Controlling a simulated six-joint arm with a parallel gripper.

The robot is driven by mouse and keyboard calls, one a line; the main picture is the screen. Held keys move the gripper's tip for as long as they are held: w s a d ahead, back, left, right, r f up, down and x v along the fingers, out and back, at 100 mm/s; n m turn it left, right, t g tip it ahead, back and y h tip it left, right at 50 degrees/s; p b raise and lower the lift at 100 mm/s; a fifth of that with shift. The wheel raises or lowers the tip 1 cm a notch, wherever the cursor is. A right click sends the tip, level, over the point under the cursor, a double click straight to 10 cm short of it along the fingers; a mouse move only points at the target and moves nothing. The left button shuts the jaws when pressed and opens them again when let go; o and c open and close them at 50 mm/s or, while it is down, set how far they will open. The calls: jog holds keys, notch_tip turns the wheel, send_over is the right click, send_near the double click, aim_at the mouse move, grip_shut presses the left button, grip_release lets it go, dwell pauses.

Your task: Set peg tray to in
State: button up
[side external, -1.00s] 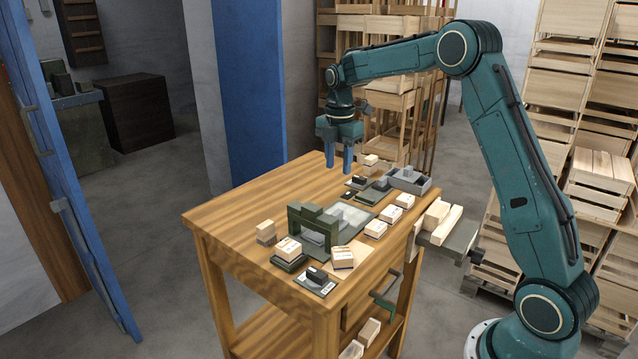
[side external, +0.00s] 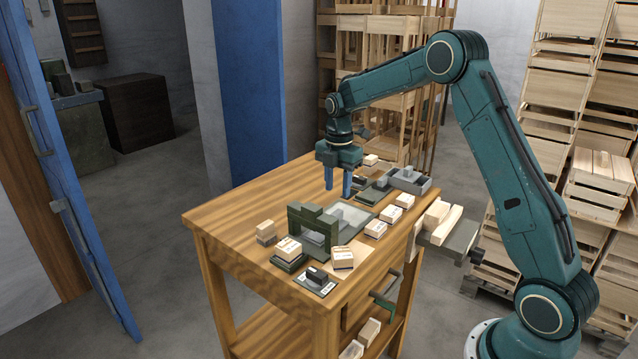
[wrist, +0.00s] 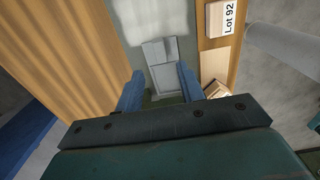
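My gripper (side external: 338,190) points down over the table, with its two blue fingers apart and nothing seen between them. In the wrist view the open gripper (wrist: 158,88) is above a light grey stepped piece (wrist: 160,60) on a grey-green base. In the side view a grey plate (side external: 355,215) lies on a dark green base, beside a green arch (side external: 305,220), below and in front of my gripper. A grey open-topped tray (side external: 420,185) stands at the table's back right. I cannot tell for sure which of these is the peg tray. Contact is not visible.
Several small labelled wooden blocks stand along the table's right edge, one marked "Lot 92" (wrist: 218,18). The left of the wooden table (side external: 235,215) is clear.

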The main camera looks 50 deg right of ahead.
aim_at(337, 212)
notch_tip(337, 212, down, 8)
jog(key=shift+r, duration=0.2)
dwell(0.3)
grip_shut()
